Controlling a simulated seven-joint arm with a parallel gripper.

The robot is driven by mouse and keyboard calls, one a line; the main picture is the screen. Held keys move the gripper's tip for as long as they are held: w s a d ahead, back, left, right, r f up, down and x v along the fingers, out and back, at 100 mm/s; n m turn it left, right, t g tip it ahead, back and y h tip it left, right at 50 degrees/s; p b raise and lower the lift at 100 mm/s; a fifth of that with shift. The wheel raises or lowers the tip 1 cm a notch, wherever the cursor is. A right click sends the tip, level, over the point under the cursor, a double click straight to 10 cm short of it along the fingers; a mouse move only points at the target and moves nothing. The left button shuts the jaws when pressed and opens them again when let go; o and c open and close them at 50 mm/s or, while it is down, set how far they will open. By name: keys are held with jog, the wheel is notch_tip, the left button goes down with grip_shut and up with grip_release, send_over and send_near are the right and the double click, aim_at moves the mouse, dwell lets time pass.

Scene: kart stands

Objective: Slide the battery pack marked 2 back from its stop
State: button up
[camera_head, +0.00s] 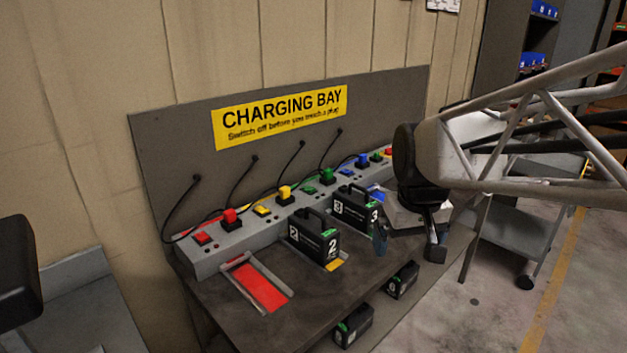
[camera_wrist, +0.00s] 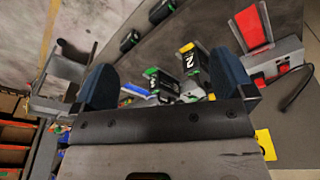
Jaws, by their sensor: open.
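The battery pack marked 2 (camera_head: 318,243) is a black case with a top handle, upright on the bench on a yellow-marked bay (camera_head: 337,265). Its back is close to the grey socket strip; whether it touches a stop is hidden. In the wrist view pack 2 (camera_wrist: 191,66) shows beyond my fingers, left of the right-hand finger. My gripper (camera_head: 409,243) is open and empty, to the right of pack 2 and beside the pack marked 3 (camera_head: 354,211). Its blue fingers stand wide apart in the wrist view (camera_wrist: 166,72), with nothing between their tips.
An empty red bay (camera_head: 262,287) with side rails lies left of pack 2. Coloured plugs, switches and black cables line the socket strip (camera_head: 205,257). More black packs (camera_head: 353,325) stand below the bench. A tubular frame (camera_head: 560,190) and a grey trolley (camera_head: 515,230) are at right.

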jog(key=w+a+n, duration=0.2)
jog(key=w+a, duration=0.2)
jog(key=w, duration=0.7)
jog(key=n+g, duration=0.2)
jog(key=n, duration=0.3)
send_over(301, 213)
jog(key=w, duration=0.1)
notch_tip(301, 213, down, 13)
jog(key=shift+d+r, duration=0.15)
jog(key=shift+w+a+f, duration=0.25)
jog(key=shift+w, duration=0.05)
jog(key=shift+f, duration=3.9)
